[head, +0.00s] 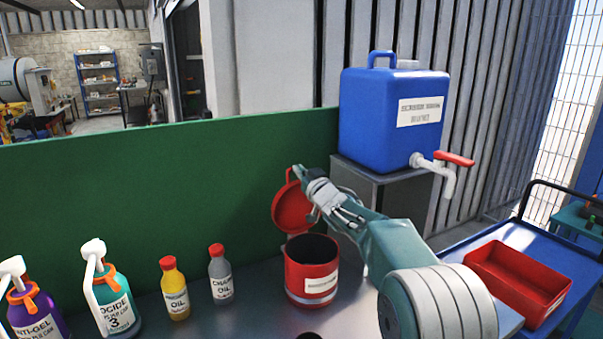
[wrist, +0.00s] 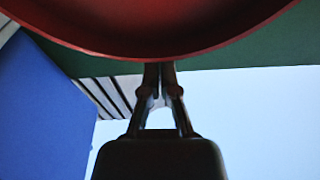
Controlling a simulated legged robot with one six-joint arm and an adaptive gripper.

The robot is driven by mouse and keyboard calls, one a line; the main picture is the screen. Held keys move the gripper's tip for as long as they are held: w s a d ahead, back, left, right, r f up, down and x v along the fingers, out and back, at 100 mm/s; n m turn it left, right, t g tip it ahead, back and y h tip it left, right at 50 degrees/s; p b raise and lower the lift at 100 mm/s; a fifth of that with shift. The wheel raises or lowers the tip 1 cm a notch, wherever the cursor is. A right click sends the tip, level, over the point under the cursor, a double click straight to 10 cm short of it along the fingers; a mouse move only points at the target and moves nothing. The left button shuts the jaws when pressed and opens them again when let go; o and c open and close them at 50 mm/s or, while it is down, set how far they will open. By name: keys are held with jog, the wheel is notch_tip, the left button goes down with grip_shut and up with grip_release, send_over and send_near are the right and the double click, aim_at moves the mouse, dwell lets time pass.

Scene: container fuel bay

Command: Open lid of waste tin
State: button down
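The red waste tin (head: 312,282) stands upright on the grey bench in the head view, with its dark inside showing. Its round red lid (head: 291,208) is raised and steeply tilted above the tin's back left side. My gripper (head: 299,172) is at the lid's upper edge. In the wrist view the lid (wrist: 160,25) fills the top. The fingers of my gripper (wrist: 160,72) come together at the lid's rim, and the rim hides their very tips. They look closed on the lid's edge or tab; the exact contact is hidden.
A blue water container (head: 392,115) stands behind right. A red tray (head: 516,282) sits on a blue cart. A green panel (head: 150,200) backs the bench.

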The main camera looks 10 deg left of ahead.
jog(key=w+a, duration=0.2)
jog(key=w, duration=0.1)
jog(key=shift+w+a+g+h, duration=0.1)
jog(key=shift+g+h, duration=0.2)
